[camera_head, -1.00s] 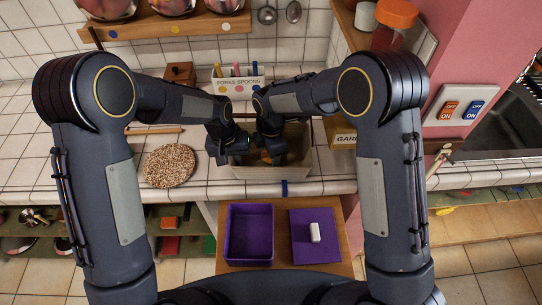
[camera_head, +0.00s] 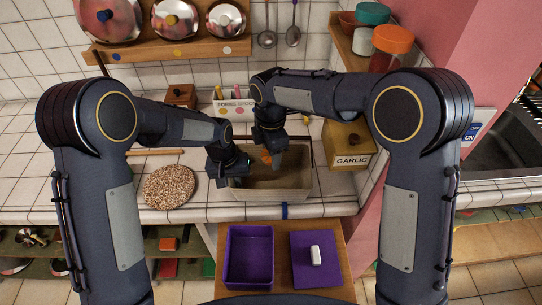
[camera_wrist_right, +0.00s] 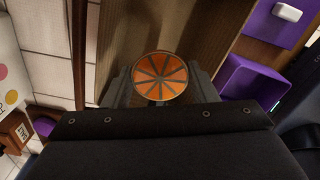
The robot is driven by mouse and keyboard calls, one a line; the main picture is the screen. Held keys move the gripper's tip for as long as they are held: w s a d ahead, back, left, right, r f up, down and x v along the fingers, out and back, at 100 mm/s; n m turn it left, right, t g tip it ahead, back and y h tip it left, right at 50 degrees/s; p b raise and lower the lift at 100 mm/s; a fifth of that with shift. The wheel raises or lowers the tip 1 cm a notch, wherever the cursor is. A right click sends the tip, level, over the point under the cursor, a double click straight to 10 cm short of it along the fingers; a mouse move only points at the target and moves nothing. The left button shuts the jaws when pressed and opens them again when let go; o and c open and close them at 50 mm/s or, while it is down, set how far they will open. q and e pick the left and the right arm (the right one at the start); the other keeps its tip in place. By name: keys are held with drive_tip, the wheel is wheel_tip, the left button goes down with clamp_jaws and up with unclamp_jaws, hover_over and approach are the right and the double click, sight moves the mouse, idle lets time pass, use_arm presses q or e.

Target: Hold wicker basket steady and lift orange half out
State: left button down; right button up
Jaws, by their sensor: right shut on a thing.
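The basket (camera_head: 285,191) is a grey-brown rectangular bin on the tiled counter. My left gripper (camera_head: 228,178) is at its left wall; its fingertips are hidden, so I cannot tell whether they grip the rim. My right gripper (camera_head: 271,160) is over the back left part of the basket, shut on the orange half (camera_head: 266,155). In the right wrist view the orange half (camera_wrist_right: 160,78) sits between the two fingers, its cut face with orange segments toward the camera. I cannot tell whether it is fully clear of the rim.
A garlic box (camera_head: 347,148) stands to the right of the basket, near my right arm. A holder for forks and spoons (camera_head: 236,108) is behind it. A round speckled mat (camera_head: 170,187) lies to the left. A purple tray (camera_head: 249,258) and purple board (camera_head: 315,272) are in front, lower down.

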use_arm(q)
drive_tip(key=c, duration=1.6)
unclamp_jaws()
drive_tip(key=shift+o, duration=0.2)
wheel_tip(320, 180, up, 12)
drive_tip(key=a, duration=0.1)
drive_tip(key=shift+a, duration=0.3)
use_arm(e)
drive_tip(key=shift+s+f, duration=0.1)
